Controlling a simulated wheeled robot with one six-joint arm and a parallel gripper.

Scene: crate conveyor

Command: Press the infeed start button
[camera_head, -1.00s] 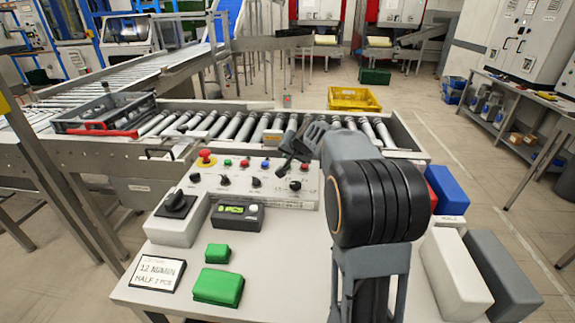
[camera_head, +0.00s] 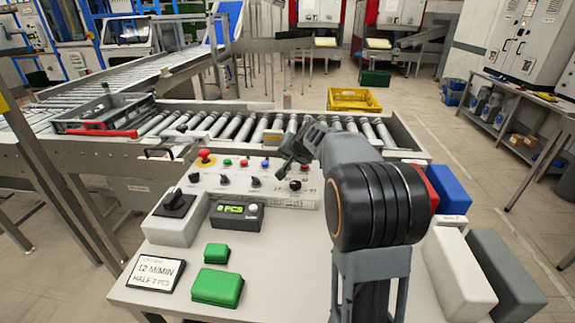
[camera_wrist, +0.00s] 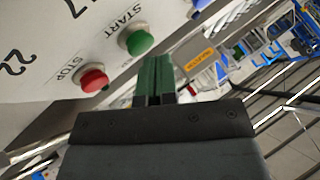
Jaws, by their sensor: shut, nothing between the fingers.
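In the wrist view a green button (camera_wrist: 139,42) marked START and a red button (camera_wrist: 94,79) marked STOP stand on a pale panel face. My gripper (camera_wrist: 157,62) is shut and empty, its fingertips just below and right of the green button; I cannot tell whether they touch it. In the head view my gripper (camera_head: 284,168) is over the right part of the control panel (camera_head: 238,174), left of a red button (camera_head: 304,167). My gripper hides part of that panel. No infeed label is legible.
A red emergency stop (camera_head: 205,157) is at the panel's left. Green blocks (camera_head: 217,286) lie on the table. A roller conveyor (camera_head: 220,122) with a grey crate (camera_head: 105,112) runs behind.

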